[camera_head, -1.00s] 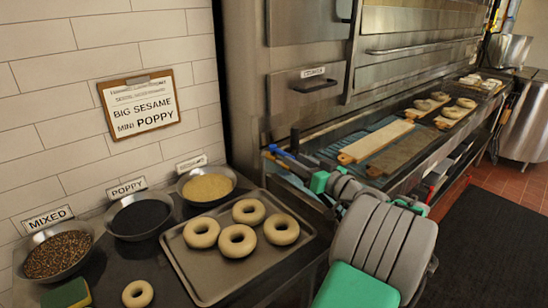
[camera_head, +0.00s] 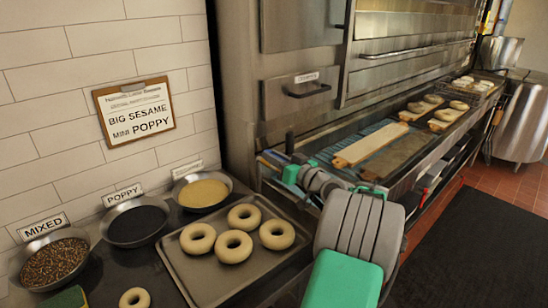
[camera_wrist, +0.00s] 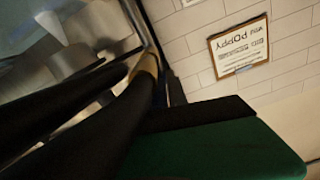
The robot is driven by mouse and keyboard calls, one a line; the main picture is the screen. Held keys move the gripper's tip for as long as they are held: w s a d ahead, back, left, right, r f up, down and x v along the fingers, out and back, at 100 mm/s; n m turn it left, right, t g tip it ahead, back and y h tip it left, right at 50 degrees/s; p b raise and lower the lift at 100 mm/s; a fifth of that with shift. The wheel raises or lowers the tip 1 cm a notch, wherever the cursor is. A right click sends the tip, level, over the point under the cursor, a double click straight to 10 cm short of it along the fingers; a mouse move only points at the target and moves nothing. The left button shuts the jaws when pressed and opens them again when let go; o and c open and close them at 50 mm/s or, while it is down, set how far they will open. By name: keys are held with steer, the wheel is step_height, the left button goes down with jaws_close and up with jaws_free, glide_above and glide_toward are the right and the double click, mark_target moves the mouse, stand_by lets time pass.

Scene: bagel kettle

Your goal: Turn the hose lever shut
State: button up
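A slim blue bar (camera_head: 267,163), possibly the hose lever, shows beside the oven's front left corner, over the left end of the water trough (camera_head: 380,152). My gripper (camera_head: 287,160) is small and partly hidden by my own wrist in the head view; it is close to the blue bar, but I cannot tell whether they touch. In the wrist view, my dark fingers (camera_wrist: 105,95) reach toward the upper middle, near a tan-yellow piece (camera_wrist: 148,66) that I cannot name. The finger gap and any grip are unclear. No hose is clearly visible.
A tray (camera_head: 196,276) with several bagels and bowls of sesame (camera_head: 201,192), poppy (camera_head: 138,224) and mixed seeds (camera_head: 54,262) stand on the left counter. Bagel boards (camera_head: 370,145) lie along the trough. A clipboard (camera_head: 134,110) hangs on the tiled wall.

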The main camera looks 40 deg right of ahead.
jaws_close()
stand_by(1.0)
